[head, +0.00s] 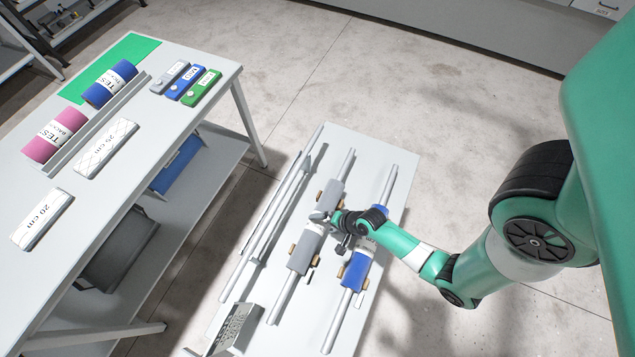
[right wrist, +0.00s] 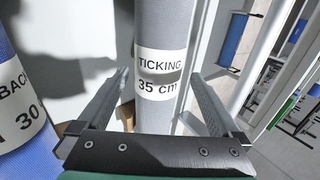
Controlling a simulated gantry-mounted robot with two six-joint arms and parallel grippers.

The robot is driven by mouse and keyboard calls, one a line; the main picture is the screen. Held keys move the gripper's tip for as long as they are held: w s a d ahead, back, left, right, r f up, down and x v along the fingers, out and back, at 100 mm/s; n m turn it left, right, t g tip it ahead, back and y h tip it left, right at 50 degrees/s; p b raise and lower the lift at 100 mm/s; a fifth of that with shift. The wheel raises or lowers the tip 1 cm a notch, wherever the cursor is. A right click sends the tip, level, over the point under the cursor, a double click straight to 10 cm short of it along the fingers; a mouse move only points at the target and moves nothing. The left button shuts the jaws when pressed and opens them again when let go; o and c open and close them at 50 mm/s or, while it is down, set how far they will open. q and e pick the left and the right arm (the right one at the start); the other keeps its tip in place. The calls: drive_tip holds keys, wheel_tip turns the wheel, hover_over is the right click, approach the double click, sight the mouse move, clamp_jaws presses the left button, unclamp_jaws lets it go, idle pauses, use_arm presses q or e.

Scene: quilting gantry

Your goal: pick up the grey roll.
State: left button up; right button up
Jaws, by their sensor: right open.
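The grey roll (head: 305,252) lies along a rod on the low white table, its middle partly hidden by my right gripper (head: 321,216). In the right wrist view the grey roll (right wrist: 158,25) runs between the two fingers, with a white label reading "TICKING 35 cm". My right gripper (right wrist: 160,76) is open, one finger on each side of the roll. I cannot tell whether either finger touches it. My left gripper is not in view.
A blue roll (head: 354,272) lies on the parallel rod to the right, close to my right gripper. A bare rail (head: 272,215) runs at the left. A grey keypad-like box (head: 232,328) stands at the near end. A white worktable (head: 150,165) with other rolls stands left.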

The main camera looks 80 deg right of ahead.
sight(322, 224)
drive_tip(key=b+x, duration=0.2)
drive_tip(key=x, duration=0.3)
drive_tip(key=shift+s, duration=0.15)
drive_tip(key=shift+r, duration=0.1)
clamp_jaws()
